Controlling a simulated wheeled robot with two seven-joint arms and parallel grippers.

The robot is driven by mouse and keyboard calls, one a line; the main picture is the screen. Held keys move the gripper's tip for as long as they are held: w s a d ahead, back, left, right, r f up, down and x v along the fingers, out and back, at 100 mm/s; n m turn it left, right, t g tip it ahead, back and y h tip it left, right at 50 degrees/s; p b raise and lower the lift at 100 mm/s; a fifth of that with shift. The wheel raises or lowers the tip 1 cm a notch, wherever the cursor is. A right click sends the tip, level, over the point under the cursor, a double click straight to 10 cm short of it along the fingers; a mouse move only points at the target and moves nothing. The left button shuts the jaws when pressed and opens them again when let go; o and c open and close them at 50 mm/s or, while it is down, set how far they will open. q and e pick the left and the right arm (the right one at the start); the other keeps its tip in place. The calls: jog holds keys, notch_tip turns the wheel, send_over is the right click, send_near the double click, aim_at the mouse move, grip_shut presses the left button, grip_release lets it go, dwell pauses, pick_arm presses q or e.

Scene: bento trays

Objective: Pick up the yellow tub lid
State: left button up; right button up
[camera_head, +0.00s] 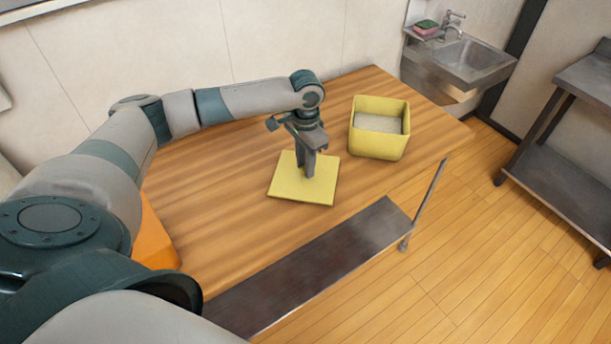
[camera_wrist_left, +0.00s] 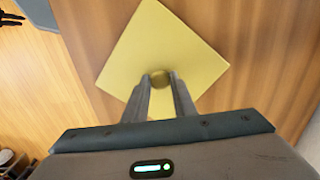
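The yellow tub lid (camera_head: 287,187) is a flat square plate that appears to lie on the wooden table. My left gripper (camera_head: 308,172) points down over the lid's middle. A yellow square tub (camera_head: 378,147) stands open just right of the lid, with pale grey content inside.
The wooden table (camera_head: 225,210) is mostly clear left of the lid. An orange object (camera_head: 152,236) is partly hidden behind my left arm. A steel sink (camera_head: 466,58) with a sponge is beyond the table, and a metal shelf unit (camera_head: 565,160) stands at the right.

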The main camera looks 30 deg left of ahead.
pick_arm(q)
grip_shut()
jog(key=shift+r, duration=0.5)
jog(key=r+b, duration=0.2)
jog(key=r, duration=0.1)
jog(key=shift+d+r, duration=0.1)
jog(key=shift+d, duration=0.3)
jog(key=w+d+r+b, duration=0.1)
jog(key=d+r+b, duration=0.1)
jog(key=d+r, duration=0.5)
jog(key=shift+d, duration=1.95)
jog(key=shift+w, duration=0.1)
